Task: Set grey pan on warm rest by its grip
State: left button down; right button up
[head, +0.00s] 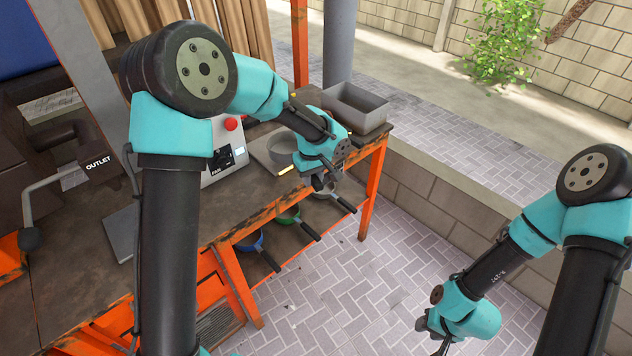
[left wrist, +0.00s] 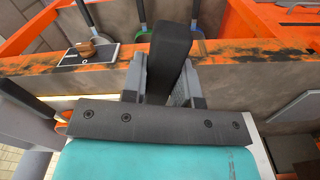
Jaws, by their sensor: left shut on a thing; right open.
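The grey pan (head: 281,146) is over a flat grey plate with yellow marks (head: 257,148), which looks like the warm rest. I cannot tell whether its base touches the plate. My left gripper (head: 322,176) is shut on a black grip near the bench's front edge. The grip (left wrist: 170,50) stands between the fingers in the left wrist view, while the pan's body is not clear there. The gripper hides the join of grip and pan in the head view. My right gripper (head: 432,335) is open and empty, low at the right, away from the bench.
A blue pan (head: 249,241), a green pan (head: 288,215) and a light grey pan (head: 326,192) sit below the bench top, handles outward. A grey bin (head: 357,105) stands behind the plate. A control box with a red button (head: 231,124) stands left of the pan.

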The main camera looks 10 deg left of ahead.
pick_arm(q)
jog(key=shift+w+a+f, duration=0.15)
jog(key=shift+w+a, duration=1.25)
jog(key=shift+w, duration=0.2)
jog(key=shift+w+a+f, duration=0.15)
jog(key=shift+w+a, duration=1.25)
jog(key=shift+w, duration=0.2)
jog(key=shift+f, duration=1.25)
jog(key=c, duration=0.8)
grip_release()
notch_tip(320, 180, up, 18)
jog(key=shift+f, duration=0.25)
jog(key=shift+s, duration=0.1)
